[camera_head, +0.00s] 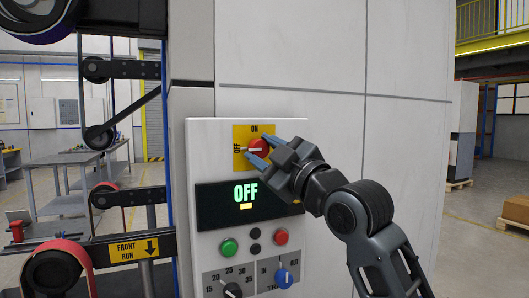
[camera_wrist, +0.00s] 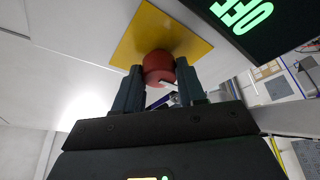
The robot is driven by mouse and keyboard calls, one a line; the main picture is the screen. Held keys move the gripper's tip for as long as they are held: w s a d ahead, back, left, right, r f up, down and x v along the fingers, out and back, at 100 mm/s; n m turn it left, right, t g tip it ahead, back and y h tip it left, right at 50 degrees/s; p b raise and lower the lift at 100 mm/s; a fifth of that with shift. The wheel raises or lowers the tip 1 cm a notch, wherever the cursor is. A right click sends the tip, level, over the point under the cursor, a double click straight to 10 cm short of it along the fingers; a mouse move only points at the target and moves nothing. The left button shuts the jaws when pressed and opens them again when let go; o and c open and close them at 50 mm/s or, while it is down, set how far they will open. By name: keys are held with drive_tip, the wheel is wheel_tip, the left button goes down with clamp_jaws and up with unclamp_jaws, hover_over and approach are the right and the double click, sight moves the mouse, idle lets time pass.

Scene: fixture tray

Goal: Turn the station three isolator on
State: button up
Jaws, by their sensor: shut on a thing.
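The isolator is a red rotary knob (camera_head: 257,147) on a yellow plate (camera_head: 240,134) marked ON at the top and OFF at the left. The knob's pale pointer points left, at OFF. My gripper (camera_head: 257,151) reaches in from the right, its blue fingers on either side of the knob. In the wrist view the red knob (camera_wrist: 158,66) sits between the two dark fingertips (camera_wrist: 156,88), in front of the yellow plate (camera_wrist: 150,32). The display (camera_head: 240,203) below reads OFF in green. No station number is readable.
Below the display, the panel (camera_head: 205,150) carries a green button (camera_head: 228,247), a red button (camera_head: 281,237), small black buttons, a black dial (camera_head: 232,290) and a blue knob (camera_head: 284,277). Rollers and a belt frame stand at the left. Plain white wall lies right of the panel.

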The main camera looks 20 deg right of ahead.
drive_tip(key=c, duration=0.3)
drive_tip(key=shift+m, duration=0.4)
drive_tip(key=m+h, duration=0.1)
drive_tip(key=m, duration=0.1)
drive_tip(key=m+h+p, duration=0.1)
drive_tip(key=m, duration=0.1)
drive_tip(key=m+t+h+p, duration=0.1)
drive_tip(key=m, duration=0.1)
drive_tip(key=shift+a, duration=0.25)
drive_tip(key=m+h, duration=0.1)
drive_tip(key=m, duration=0.1)
drive_tip(key=m+h+p, duration=0.1)
drive_tip(key=m, duration=0.2)
drive_tip(key=shift+t+h, duration=0.3)
drive_tip(key=m+h, duration=0.1)
drive_tip(key=m, duration=0.1)
drive_tip(key=m+h+b, duration=0.1)
drive_tip(key=m, duration=0.1)
drive_tip(key=m+h+b, duration=0.1)
drive_tip(key=m, duration=0.2)
drive_tip(key=shift+a+f, duration=0.1)
drive_tip(key=shift+f, duration=0.15)
drive_tip(key=shift+r+m+g+h+b, duration=0.1)
drive_tip(key=shift+m+g+h+b, duration=0.5)
drive_tip(key=shift+m+b, duration=0.65)
drive_tip(key=shift+r+m+g+h+b, duration=0.1)
drive_tip(key=shift+m+g+h+b, duration=0.55)
drive_tip(key=shift+m, duration=1.1)
drive_tip(key=o, duration=1.1)
drive_tip(key=shift+c, duration=0.2)
